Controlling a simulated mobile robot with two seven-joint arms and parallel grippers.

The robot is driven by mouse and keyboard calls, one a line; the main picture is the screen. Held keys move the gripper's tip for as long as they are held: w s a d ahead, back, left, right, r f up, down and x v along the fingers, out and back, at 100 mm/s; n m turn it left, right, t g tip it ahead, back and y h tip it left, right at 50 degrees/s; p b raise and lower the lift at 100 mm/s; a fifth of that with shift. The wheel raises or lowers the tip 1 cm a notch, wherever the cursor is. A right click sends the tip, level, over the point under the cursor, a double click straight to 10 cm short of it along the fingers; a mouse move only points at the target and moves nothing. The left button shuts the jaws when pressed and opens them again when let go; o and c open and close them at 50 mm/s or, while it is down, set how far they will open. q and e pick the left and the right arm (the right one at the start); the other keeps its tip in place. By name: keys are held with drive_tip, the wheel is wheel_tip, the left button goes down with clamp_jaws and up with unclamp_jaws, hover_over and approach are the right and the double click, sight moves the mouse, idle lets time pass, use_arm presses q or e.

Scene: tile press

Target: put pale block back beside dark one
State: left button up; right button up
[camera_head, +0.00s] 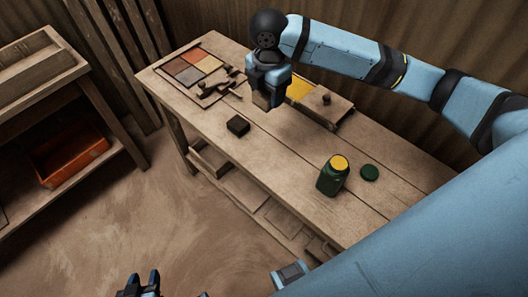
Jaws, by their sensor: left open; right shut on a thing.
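The dark block (237,126) lies on the wooden workbench (285,165), near its front edge. My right gripper (268,102) is above the bench, behind and to the right of the dark block. It is shut on a tan, pale block (261,101), of which only a small part shows between the fingers. The block appears held above the bench top, though the exact gap is hard to tell. My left gripper (141,284) is open and empty at the bottom edge of the view, low in front of the bench and partly cut off.
A tray of coloured tiles (190,68) and a dark tool (222,86) are at the bench's far left. A wooden press (330,104) with a yellow tile (299,89) is behind my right gripper.

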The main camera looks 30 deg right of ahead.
sight(266, 150)
drive_tip(key=shift+s+a, duration=0.1)
drive_tip(key=shift+s, duration=0.1)
drive_tip(key=shift+s+a+f, duration=0.1)
drive_tip(key=shift+f, duration=0.25)
wheel_tip(266, 150, down, 20)
drive_tip(key=shift+r+b, duration=0.25)
drive_tip(key=shift+b, duration=0.25)
use_arm(q)
drive_tip(key=shift+s+f, duration=0.2)
drive_tip(key=shift+f, duration=0.15)
use_arm(e)
drive_tip(key=o, duration=0.9)
drive_tip(key=shift+f, duration=0.1)
use_arm(q)
drive_tip(key=shift+a+r+p, duration=0.1)
drive_tip(key=shift+r+p, duration=0.15)
drive_tip(key=shift+p, duration=0.1)
use_arm(e)
wheel_tip(266, 150, up, 12)
drive_tip(key=shift+r, duration=0.2)
